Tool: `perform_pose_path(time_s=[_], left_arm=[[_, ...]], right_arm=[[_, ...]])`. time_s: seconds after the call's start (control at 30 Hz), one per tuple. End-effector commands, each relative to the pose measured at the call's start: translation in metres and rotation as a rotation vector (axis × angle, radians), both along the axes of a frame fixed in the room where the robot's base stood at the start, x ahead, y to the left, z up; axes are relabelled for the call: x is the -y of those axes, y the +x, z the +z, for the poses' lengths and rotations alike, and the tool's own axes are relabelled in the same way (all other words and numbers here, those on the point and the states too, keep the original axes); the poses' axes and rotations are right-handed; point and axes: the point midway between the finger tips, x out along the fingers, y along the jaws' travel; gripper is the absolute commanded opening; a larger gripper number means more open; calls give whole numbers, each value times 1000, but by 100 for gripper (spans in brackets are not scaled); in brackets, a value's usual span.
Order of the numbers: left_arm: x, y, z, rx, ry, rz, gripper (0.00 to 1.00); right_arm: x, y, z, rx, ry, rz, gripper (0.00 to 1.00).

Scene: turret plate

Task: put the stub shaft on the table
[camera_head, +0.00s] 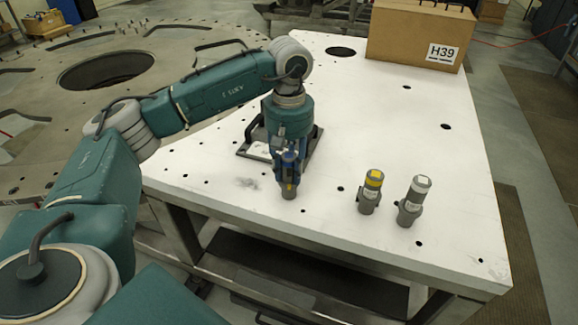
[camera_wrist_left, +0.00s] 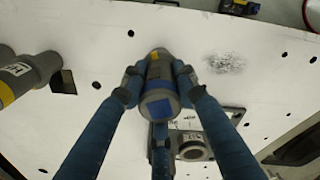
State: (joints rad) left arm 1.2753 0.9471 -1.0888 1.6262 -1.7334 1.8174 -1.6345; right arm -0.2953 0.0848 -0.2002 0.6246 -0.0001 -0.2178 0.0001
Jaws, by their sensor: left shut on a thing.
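My left gripper (camera_head: 289,172) points down over the near-left part of the white table (camera_head: 335,205). It is shut on a grey stub shaft (camera_head: 289,190) with a blue top and a yellow mark, which is upright. My right gripper is not in view.
Two similar grey shafts, one yellow-banded (camera_head: 369,192) and one white-banded (camera_head: 413,202), stand to the right. A dark plate with handles (camera_head: 309,150) lies behind my gripper. A cardboard box (camera_head: 415,35) stands at the back. The table's middle right is clear, with several small holes.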

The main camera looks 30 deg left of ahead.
Motion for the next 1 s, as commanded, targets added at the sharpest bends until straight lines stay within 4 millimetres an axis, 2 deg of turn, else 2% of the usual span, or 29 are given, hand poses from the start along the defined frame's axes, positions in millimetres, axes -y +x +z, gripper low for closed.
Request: perform_pose_path(time_s=[0.33,0.37,0.43,0.47,0.83,1.0], left_arm=[[0,1,-3,4,0,0,0],[0,0,-4,1,0,0,31],[0,0,-3,1,0,0,45],[0,0,-3,1,0,0,48],[0,1,3,2,0,0,48],[1,2,29,7,-2,0,48]], right_arm=[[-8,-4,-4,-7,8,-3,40],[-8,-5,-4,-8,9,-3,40],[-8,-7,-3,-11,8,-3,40],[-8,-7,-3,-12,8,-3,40],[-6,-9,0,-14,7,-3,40],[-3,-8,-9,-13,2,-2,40]])
